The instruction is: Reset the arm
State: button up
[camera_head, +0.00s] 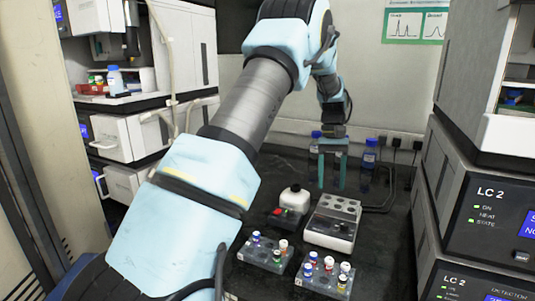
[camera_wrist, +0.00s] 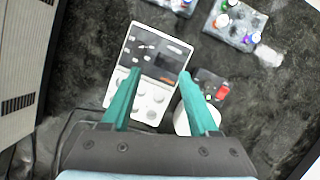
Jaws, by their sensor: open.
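My arm reaches out over the dark bench. My gripper (camera_head: 332,186) hangs downward at the back of the bench, with two teal fingers. In the wrist view my gripper (camera_wrist: 160,73) shows its fingers spread apart with nothing held between them. The white box with a grey top (camera_wrist: 150,95) lies below and beyond the fingers there. In the head view the same box (camera_head: 330,232) stands in front of my gripper and apart from it.
Two vial racks (camera_head: 265,253) (camera_head: 325,278) stand at the front. A white bottle (camera_head: 295,198) and a small red-and-black device (camera_head: 284,217) sit left of the box. A blue-capped bottle (camera_head: 370,157) stands near the back wall. LC 2 instruments (camera_head: 490,225) border the right; more equipment (camera_head: 125,137) stands left.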

jog(key=s+a+r+t, duration=0.2)
jog(key=a, duration=1)
jog(key=s+a+f+n+t, duration=0.1)
jog(key=s+a+t, duration=0.2)
jog(key=s+a, duration=1.2)
jog(key=shift+a+f+h, duration=0.4)
jog(key=shift+a, duration=0.35)
